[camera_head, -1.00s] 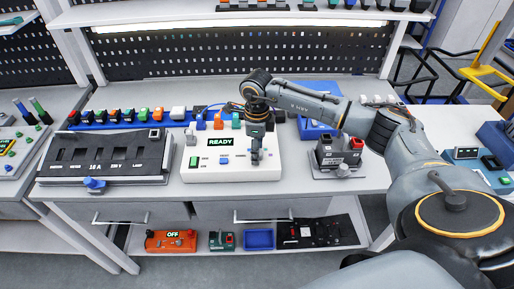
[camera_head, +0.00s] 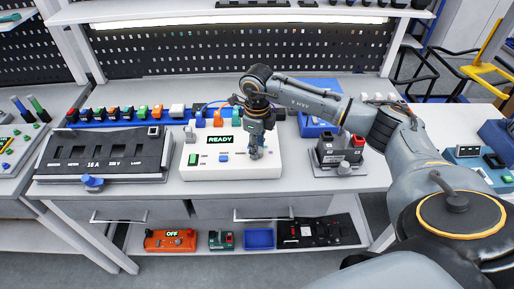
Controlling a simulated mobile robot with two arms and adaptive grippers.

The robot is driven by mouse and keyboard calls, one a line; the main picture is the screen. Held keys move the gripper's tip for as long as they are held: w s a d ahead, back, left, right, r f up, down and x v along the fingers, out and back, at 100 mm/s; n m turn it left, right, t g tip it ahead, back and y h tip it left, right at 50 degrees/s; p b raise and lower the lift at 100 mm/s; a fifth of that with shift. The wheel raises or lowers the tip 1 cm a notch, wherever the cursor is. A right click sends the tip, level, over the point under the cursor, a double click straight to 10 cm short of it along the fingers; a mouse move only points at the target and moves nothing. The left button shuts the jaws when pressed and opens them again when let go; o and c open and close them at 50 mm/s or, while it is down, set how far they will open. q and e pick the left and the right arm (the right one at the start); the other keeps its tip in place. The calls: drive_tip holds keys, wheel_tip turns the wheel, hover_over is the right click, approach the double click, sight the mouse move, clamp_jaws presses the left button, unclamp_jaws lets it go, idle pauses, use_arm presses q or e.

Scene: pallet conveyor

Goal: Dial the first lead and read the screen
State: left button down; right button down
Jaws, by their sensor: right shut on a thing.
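The white test box (camera_head: 230,173) sits on the middle of the bench. Its small dark screen (camera_head: 220,139) reads "READY" in green. A green switch (camera_head: 194,160) and a blue button (camera_head: 224,158) show on its front face. Orange and blue pieces stand along its back edge, partly behind my arm. My right gripper (camera_head: 257,153) points down at the right part of the box, shut on a small part there that its fingers mostly hide. I cannot tell which lead or dial it is. My left gripper is not in view.
A black panel (camera_head: 105,153) with a blue knob in front lies to the left. A dark device with a red button (camera_head: 357,142) stands to the right. A row of coloured blocks on a blue rail (camera_head: 100,125) runs behind. The lower shelf holds an orange box (camera_head: 171,240) marked "OFF" and a blue tray (camera_head: 259,238).

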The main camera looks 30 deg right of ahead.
drive_tip(key=shift+m+b, duration=0.65)
drive_tip(key=shift+m, duration=1.65)
drive_tip(key=c, duration=1)
unclamp_jaws()
drive_tip(key=shift+r, duration=0.1)
wheel_tip(320, 180, up, 12)
